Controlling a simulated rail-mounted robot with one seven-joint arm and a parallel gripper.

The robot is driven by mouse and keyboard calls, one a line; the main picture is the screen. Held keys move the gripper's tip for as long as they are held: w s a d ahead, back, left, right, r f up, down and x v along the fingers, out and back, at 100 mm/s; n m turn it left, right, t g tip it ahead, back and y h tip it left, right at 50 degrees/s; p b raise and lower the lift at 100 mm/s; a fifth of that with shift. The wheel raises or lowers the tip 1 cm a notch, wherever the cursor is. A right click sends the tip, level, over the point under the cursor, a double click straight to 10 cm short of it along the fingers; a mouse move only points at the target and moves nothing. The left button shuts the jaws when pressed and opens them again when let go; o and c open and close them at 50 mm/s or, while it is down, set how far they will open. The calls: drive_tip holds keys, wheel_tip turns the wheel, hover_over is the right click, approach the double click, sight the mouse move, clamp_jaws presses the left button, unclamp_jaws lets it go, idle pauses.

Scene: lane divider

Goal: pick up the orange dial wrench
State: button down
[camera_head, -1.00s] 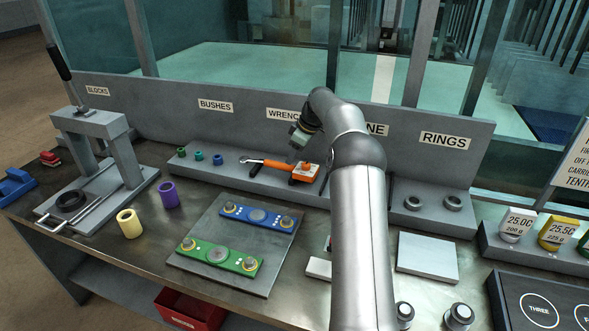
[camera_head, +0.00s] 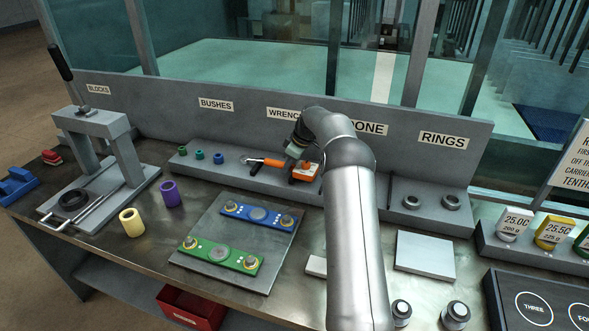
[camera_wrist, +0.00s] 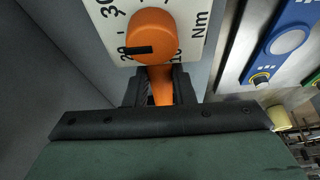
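The orange dial wrench (camera_head: 272,162) lies on the grey raised ledge under the wrench label, its ratchet head to the left and its white-faced dial block (camera_head: 306,172) to the right. In the wrist view its orange knob (camera_wrist: 152,38) and white scale marked Nm fill the top. My gripper (camera_head: 296,150) is down at the wrench, by the dial block. In the wrist view its two dark fingers (camera_wrist: 160,92) stand on either side of the orange handle, with a narrow gap seen on the left. The fingertips' lower ends are hidden.
The labelled back panel (camera_head: 235,118) rises close behind the ledge. Three small bushes (camera_head: 200,155) stand left of the wrench. A grey plate (camera_head: 205,273) with blue and green bars lies in front. Rings (camera_head: 452,202) sit to the right.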

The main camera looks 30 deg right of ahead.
drive_tip(key=shift+r, duration=0.2)
drive_tip(key=shift+r, duration=0.25)
wheel_tip(320, 180, up, 2)
drive_tip(key=shift+w, duration=0.1)
drive_tip(key=s+a+r+b, duration=0.4)
drive_tip(key=s+r, duration=0.6)
drive_tip(key=s, duration=0.3)
drive_tip(key=shift+s+b, duration=0.3)
drive_tip(key=shift+b, duration=0.55)
drive_tip(key=shift+a+r, duration=0.1)
